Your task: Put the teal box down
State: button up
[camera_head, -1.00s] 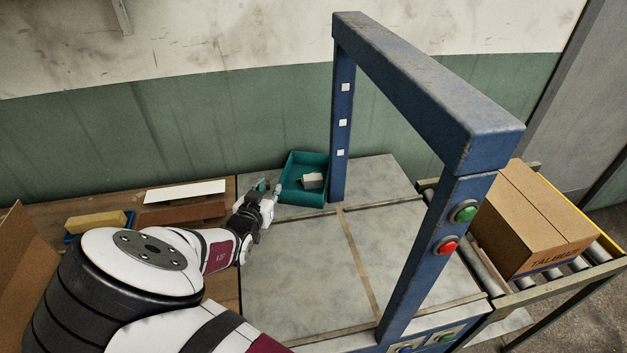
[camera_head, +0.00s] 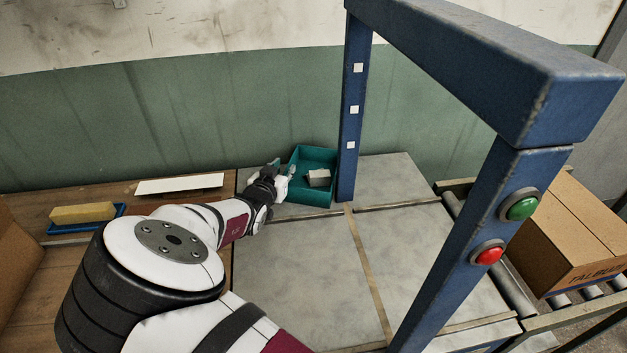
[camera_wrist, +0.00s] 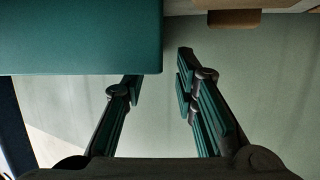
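The teal box (camera_head: 314,157) is an open tray with a small pale grey block (camera_head: 318,177) in it. It sits on the grey slab tabletop near the back wall, just left of the blue frame's rear post, and looks level. My gripper (camera_head: 284,177) is at the box's left side. In the wrist view the box (camera_wrist: 80,38) fills the upper left. My gripper (camera_wrist: 160,75) has its fingers spread there, one tip partly hidden by the box's edge, the other beyond that edge with a visible gap. What the hidden tip touches cannot be seen.
The blue frame (camera_head: 352,120) stands close to the box's right. A cardboard carton (camera_head: 575,230) sits on rollers at right. A yellow block in a blue tray (camera_head: 85,213) and a white sheet (camera_head: 180,184) lie at left. The slab in front is clear.

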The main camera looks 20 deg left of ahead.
jog(key=shift+b+x, duration=0.95)
jog(key=shift+x, duration=0.7)
grip_shut()
jog(key=shift+r+p, duration=1.3)
jog(key=shift+r, duration=0.5)
jog(key=s+d+p, duration=0.2)
jog(key=s+p, duration=0.5)
jog(key=s, duration=0.7)
jog(key=s+d+p, duration=0.2)
jog(key=s+p, duration=0.5)
jog(key=s, duration=0.8)
jog(key=s+d+p, duration=0.3)
jog(key=s+p, duration=0.5)
jog(key=s, duration=0.7)
jog(key=shift+s, duration=0.25)
